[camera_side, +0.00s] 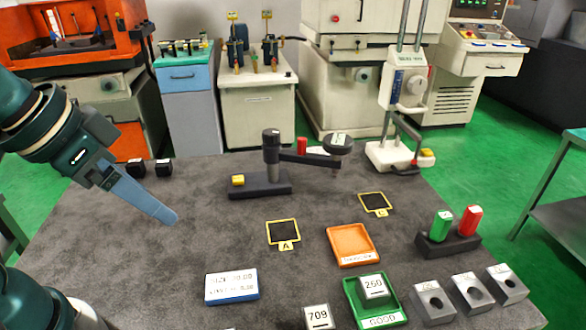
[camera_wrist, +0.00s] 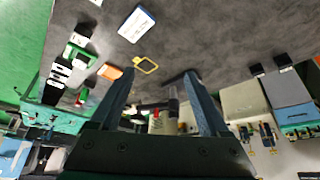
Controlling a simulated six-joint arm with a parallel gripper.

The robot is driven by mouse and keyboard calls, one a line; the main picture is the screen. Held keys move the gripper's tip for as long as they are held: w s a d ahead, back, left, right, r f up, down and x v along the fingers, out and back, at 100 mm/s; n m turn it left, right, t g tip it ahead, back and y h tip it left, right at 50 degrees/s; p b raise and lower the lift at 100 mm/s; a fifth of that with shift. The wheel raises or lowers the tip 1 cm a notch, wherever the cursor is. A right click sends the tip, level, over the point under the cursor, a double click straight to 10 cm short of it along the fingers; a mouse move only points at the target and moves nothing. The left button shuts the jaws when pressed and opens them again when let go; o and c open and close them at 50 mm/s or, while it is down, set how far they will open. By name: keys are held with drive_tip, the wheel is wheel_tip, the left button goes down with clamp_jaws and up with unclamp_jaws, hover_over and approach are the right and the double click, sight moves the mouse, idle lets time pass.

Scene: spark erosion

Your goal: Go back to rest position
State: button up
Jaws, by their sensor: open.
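My gripper (camera_side: 170,216) hangs on the left of the side view, its blue fingers slanting down to the right over the grey table (camera_side: 120,260). One finger hides the other there. In the wrist view my gripper (camera_wrist: 160,76) shows two fingers spread apart with nothing between them. The fingertips look clear of every object; their exact height over the table I cannot tell.
A dark stand with an arm (camera_side: 272,165) is right of my gripper. A green GOOD tray (camera_side: 357,307) holds a block marked 260 (camera_side: 373,287). An orange tray (camera_side: 352,240) is empty. A block marked 709 (camera_side: 318,317) stands in front. The table's left is mostly bare.

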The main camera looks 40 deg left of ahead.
drive_tip(key=shift+s+a+f+n, duration=0.25)
drive_tip(key=shift+s+a+f, duration=0.1)
drive_tip(key=shift+s+f, duration=0.2)
drive_tip(key=shift+s+a+f+n, duration=0.3)
drive_tip(key=shift+s+f, duration=0.1)
drive_tip(key=shift+s, duration=0.2)
idle(0.4)
